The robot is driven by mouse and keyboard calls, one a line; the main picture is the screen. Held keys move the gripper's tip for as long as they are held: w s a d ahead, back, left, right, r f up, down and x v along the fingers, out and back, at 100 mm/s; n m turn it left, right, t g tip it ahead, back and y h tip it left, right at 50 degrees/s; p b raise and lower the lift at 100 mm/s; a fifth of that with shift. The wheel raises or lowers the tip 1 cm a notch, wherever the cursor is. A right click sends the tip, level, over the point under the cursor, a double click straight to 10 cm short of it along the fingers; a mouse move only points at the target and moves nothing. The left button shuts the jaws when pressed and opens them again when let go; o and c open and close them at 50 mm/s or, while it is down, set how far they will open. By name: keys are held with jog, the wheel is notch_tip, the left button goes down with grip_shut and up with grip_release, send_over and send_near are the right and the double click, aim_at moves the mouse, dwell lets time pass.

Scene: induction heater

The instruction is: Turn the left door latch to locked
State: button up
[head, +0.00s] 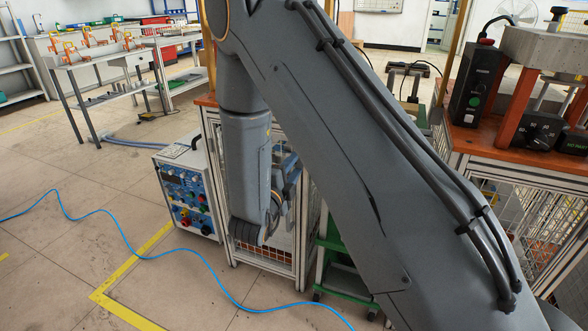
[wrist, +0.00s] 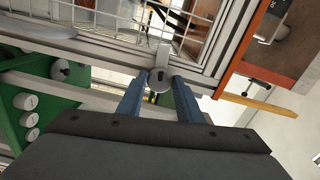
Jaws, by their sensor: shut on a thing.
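The left door latch (wrist: 161,56) is a small grey lever with a round knob, on the door's metal frame in the upper middle of the wrist view. My gripper (wrist: 162,88) has its two blue fingers on either side of the knob and is shut on it. The lever's flat part points up in the wrist view, away from my palm. In the head view my arm hides the latch, and only part of my gripper shows in front of the wire-mesh door (head: 300,225).
A control box (head: 187,192) with coloured knobs stands left of the cabinet. A blue cable (head: 150,256) runs across the floor. In the wrist view, a green unit (wrist: 30,110) with white cylinders is at the left, and an orange-brown tabletop (wrist: 262,70) is at the right.

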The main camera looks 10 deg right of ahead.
jog(key=shift+m, duration=0.6)
jog(key=shift+d, duration=0.1)
jog(key=o, duration=1)
jog(key=v, duration=0.8)
